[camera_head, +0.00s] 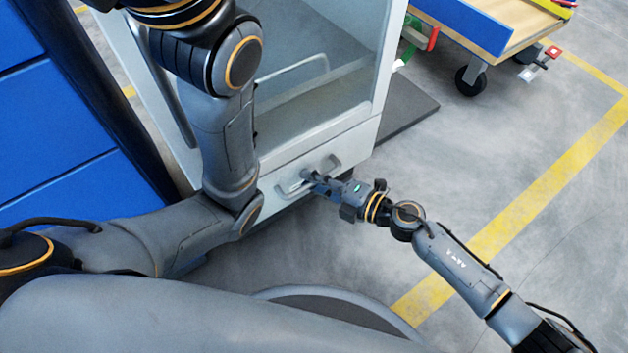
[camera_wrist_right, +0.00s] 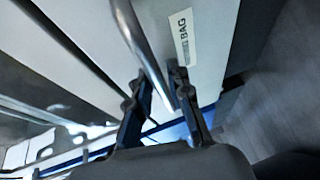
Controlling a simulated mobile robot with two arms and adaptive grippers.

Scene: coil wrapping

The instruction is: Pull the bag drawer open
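The bag drawer (camera_head: 345,150) is the pale front low on the white cabinet in the head view, and it looks flush with the cabinet. Its curved metal handle (camera_head: 292,184) is on that front. In the right wrist view, a white BAG label (camera_wrist_right: 183,38) sits beside the handle bar (camera_wrist_right: 146,50). My right gripper (camera_head: 318,181) is at the handle. In the right wrist view its two dark fingers (camera_wrist_right: 163,95) stand apart on either side of the bar, with a gap visible. My left arm rises in front of the cabinet; its gripper is out of view.
The glass-fronted cabinet (camera_head: 384,62) stands above the drawer. Blue drawers (camera_head: 52,130) are at the left. A blue-sided cart (camera_head: 468,24) is at the upper right. The grey floor (camera_head: 500,150) with yellow lines is clear to the right.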

